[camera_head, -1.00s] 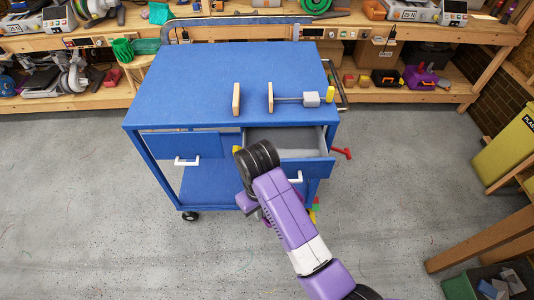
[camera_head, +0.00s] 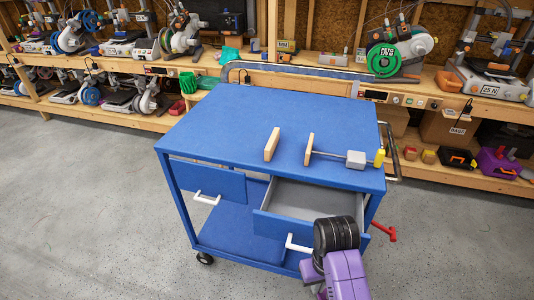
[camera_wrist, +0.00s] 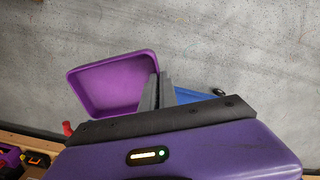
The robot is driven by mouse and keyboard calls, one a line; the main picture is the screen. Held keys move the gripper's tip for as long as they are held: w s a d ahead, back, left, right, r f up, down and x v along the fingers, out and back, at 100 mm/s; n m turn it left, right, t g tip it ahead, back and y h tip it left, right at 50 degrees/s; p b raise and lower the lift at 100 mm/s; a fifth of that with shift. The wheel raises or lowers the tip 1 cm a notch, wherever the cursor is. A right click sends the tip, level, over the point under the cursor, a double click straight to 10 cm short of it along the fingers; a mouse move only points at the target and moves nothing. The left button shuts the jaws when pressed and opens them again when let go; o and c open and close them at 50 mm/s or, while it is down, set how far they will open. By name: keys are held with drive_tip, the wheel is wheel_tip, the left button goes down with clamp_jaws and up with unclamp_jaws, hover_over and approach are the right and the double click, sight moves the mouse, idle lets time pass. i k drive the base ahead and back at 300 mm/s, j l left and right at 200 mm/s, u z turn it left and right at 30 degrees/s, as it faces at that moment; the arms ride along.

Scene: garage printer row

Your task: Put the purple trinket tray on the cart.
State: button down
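The purple trinket tray (camera_wrist: 105,84) shows in the wrist view as a shallow, rounded rectangular dish. My gripper (camera_wrist: 158,88) has its grey fingers close together at the tray's right edge, and appears shut on its wall. In the head view my wrist is at the bottom, in front of the cart's open drawer; the fingers and the tray are hidden there. The blue cart (camera_head: 235,118) stands in the middle of the head view, with a flat top and a lower shelf. A blue piece of it seems to show beyond the fingers in the wrist view.
Two wooden blocks, a rod with a grey block and a yellow piece (camera_head: 379,158) occupy the cart top's right side; its left and middle are clear. The right drawer (camera_head: 305,201) stands open. A workbench (camera_head: 300,75) with printers runs behind.

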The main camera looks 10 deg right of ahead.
sight(217, 117)
drive_tip(key=l+z, duration=0.25)
drive_tip(key=z, duration=0.15)
drive_tip(key=i+j+z, duration=0.25)
drive_tip(key=j+z, duration=0.3)
drive_tip(key=j, duration=0.15)
drive_tip(key=i+j+z, duration=0.1)
drive_tip(key=j+z, duration=0.15)
drive_tip(key=j, duration=0.15)
